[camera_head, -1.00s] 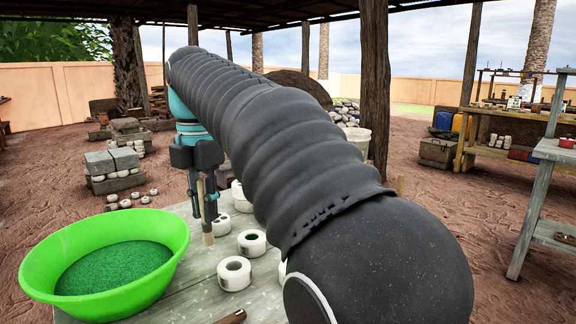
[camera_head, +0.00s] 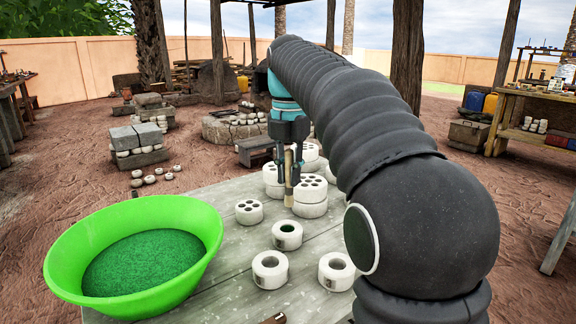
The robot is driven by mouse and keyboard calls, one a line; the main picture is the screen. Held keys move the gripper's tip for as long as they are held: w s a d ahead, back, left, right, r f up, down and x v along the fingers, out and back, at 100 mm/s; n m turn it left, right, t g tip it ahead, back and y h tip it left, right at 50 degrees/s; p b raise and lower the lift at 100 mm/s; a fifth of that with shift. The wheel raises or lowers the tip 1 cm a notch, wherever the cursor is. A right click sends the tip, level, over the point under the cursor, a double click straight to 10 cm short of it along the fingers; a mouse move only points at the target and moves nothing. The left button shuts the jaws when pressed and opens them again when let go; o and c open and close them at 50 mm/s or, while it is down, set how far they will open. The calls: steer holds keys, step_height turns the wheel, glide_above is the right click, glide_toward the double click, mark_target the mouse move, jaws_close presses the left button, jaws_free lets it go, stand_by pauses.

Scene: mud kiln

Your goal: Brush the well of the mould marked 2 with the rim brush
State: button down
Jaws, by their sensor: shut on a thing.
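My gripper (camera_head: 289,172) is shut on a brush with a pale wooden handle (camera_head: 289,190), held upright with its lower end down. It hangs above the far part of the grey table, in front of white many-holed blocks (camera_head: 310,209). A white round mould with green inside (camera_head: 287,242) stands nearer than the brush, and the brush's end shows above it in the picture, apart from it. Two more single-well moulds stand at the front, one left (camera_head: 270,278) and one right (camera_head: 337,281). I cannot read any number on the moulds, so I cannot tell which is marked 2.
A big green bowl (camera_head: 58,262) of green powder stands at the table's left. A low many-holed block (camera_head: 249,218) stands left of the brush. A brown object (camera_head: 274,319) lies at the bottom edge. My arm hides the table's right part. Bare table (camera_head: 232,254) shows between bowl and moulds.

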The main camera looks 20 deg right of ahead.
mark_target(290, 205)
steer(key=shift+f+b, duration=2)
steer(key=shift+f, duration=2.15)
steer(key=shift+p, duration=0.55)
steer(key=shift+w+d+r+p, duration=0.1)
steer(key=shift+p, duration=0.3)
steer(key=shift+w, duration=0.1)
